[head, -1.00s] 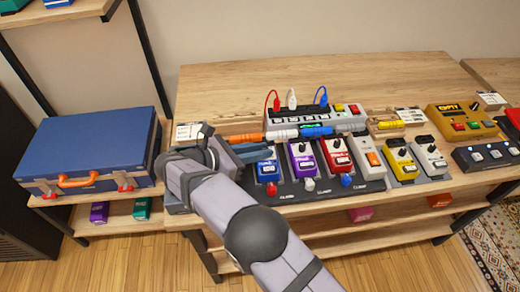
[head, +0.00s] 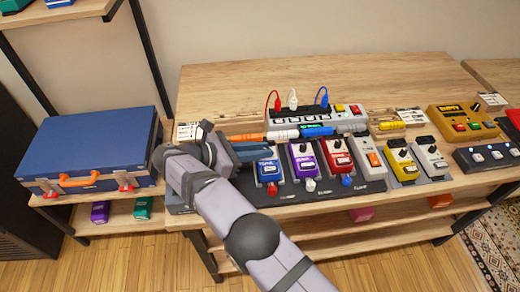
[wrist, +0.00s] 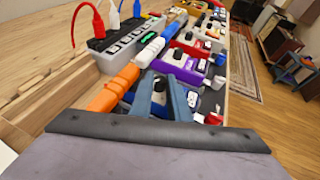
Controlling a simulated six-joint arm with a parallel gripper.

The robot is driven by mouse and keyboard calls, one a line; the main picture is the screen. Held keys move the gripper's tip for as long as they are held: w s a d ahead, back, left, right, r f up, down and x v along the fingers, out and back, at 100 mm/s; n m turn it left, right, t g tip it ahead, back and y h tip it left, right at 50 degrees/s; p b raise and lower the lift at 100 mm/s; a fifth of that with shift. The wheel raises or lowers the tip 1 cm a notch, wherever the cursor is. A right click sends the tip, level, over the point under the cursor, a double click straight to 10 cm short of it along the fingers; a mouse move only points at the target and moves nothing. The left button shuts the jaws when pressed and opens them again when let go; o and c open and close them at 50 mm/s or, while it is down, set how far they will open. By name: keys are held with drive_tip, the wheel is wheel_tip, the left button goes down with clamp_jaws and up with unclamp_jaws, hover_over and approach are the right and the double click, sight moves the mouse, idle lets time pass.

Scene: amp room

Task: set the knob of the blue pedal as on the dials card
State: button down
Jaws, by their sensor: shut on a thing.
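The blue pedal (head: 269,173) is at the left end of the row of pedals on the dark board. My gripper (head: 262,149) reaches over its top from the left. In the wrist view my two grey-blue fingers (wrist: 161,95) are closed around the pedal's black knob (wrist: 160,83). The fingers hide most of the knob and part of the pedal, and I cannot read the knob's pointer. A white card (head: 188,131) stands at the table's left, behind my wrist. Its print is too small to read, and I cannot tell whether it is the dials card.
A purple pedal (head: 304,160) stands close to the right of the blue one, then a red pedal (head: 338,160) and others. Behind are orange (head: 244,138) and blue markers and a grey power strip (head: 284,124) with cables. A blue case (head: 90,145) sits at left.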

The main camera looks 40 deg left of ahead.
drive_tip(key=c, duration=1.7)
unclamp_jaws()
drive_tip(key=shift+r, duration=0.15)
drive_tip(key=shift+o, duration=0.2)
drive_tip(key=shift+s+d+n+t+y+b, duration=0.1)
drive_tip(key=shift+n+t+y+b, duration=0.15)
drive_tip(key=shift+n+y, duration=0.5)
drive_tip(key=shift+s+d+n+t+y+b, duration=0.1)
drive_tip(key=shift+n+t+y, duration=0.25)
drive_tip(key=shift+n+y, duration=0.35)
